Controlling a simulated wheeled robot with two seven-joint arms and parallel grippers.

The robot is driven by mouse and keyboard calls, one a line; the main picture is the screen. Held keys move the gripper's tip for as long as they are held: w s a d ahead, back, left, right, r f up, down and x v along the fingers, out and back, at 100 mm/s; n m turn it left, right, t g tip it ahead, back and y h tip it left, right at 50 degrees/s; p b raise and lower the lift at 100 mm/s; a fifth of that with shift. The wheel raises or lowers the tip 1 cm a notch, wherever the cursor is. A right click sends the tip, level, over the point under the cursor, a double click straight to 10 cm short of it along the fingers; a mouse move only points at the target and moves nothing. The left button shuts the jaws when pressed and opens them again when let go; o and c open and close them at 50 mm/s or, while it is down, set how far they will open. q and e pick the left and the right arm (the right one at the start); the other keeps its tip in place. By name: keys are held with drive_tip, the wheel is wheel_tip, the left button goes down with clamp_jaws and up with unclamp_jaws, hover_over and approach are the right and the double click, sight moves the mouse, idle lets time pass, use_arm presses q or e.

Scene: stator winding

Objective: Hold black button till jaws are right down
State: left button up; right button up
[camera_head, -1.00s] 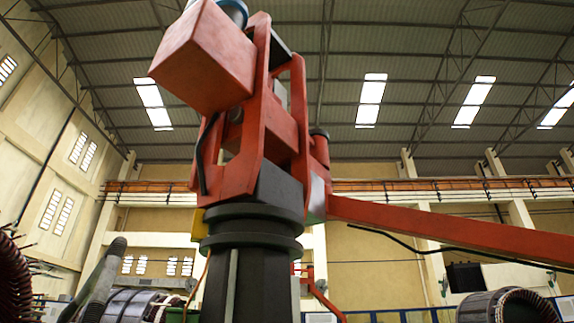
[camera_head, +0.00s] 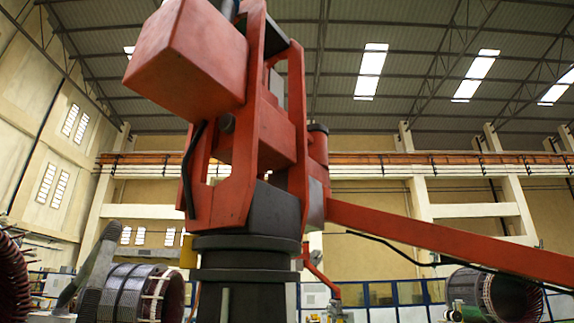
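No black button shows in the head view, and I cannot make out any jaws. A large red machine (camera_head: 250,170) on a thick dark column (camera_head: 245,270) fills the middle of the view. A red block (camera_head: 188,55) sticks out at its upper left, and a long red arm (camera_head: 430,235) reaches to the right edge. Neither of my grippers is in view.
A dark-banded stator (camera_head: 125,292) stands at the lower left, with part of a copper-coloured winding (camera_head: 12,280) at the left edge. Another stator (camera_head: 495,293) is at the lower right. Blue-framed panels (camera_head: 395,292) run along the back.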

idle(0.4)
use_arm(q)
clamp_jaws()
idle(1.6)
